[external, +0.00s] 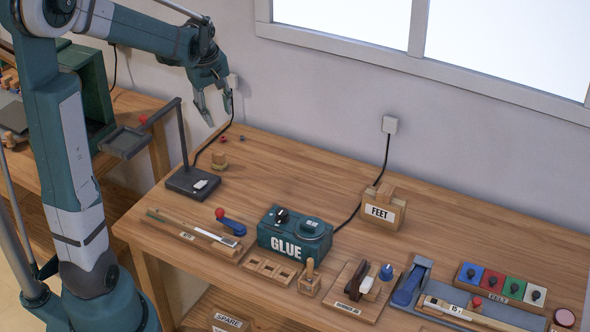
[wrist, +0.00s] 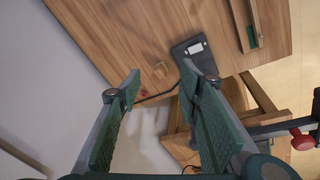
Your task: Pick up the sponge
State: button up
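My gripper (external: 217,108) is open and empty, high at the back left of the workbench, near the wall. In the wrist view its two green-padded fingers (wrist: 158,88) stand wide apart with nothing between them. No sponge can be made out for certain.
A green glue box (external: 294,234), a wooden feet box (external: 383,208), a wooden jig board (external: 347,300) and felt blocks (external: 502,283) occupy the front and right. The bench's back middle is clear.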

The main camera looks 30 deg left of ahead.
jog(key=w+a+f+n+g+b, duration=0.1)
jog(key=w+a+f+n, duration=0.2)
jog(key=w+a+f, duration=0.35)
jog(key=n+g+b, duration=0.1)
jog(key=n+g, duration=0.1)
jog(key=n, duration=0.1)
send_over(218, 152)
jog(key=f, duration=1.2)
jog(key=shift+d, duration=0.25)
jog(key=shift+w+a+f, duration=0.1)
jog(key=shift+a+f, duration=0.1)
jog(key=shift+f, duration=0.15)
jog(key=shift+f, duration=1.25)
jog(key=shift+f+b, duration=0.5)
jog(key=shift+f, duration=2.1)
jog(key=c, duration=0.9)
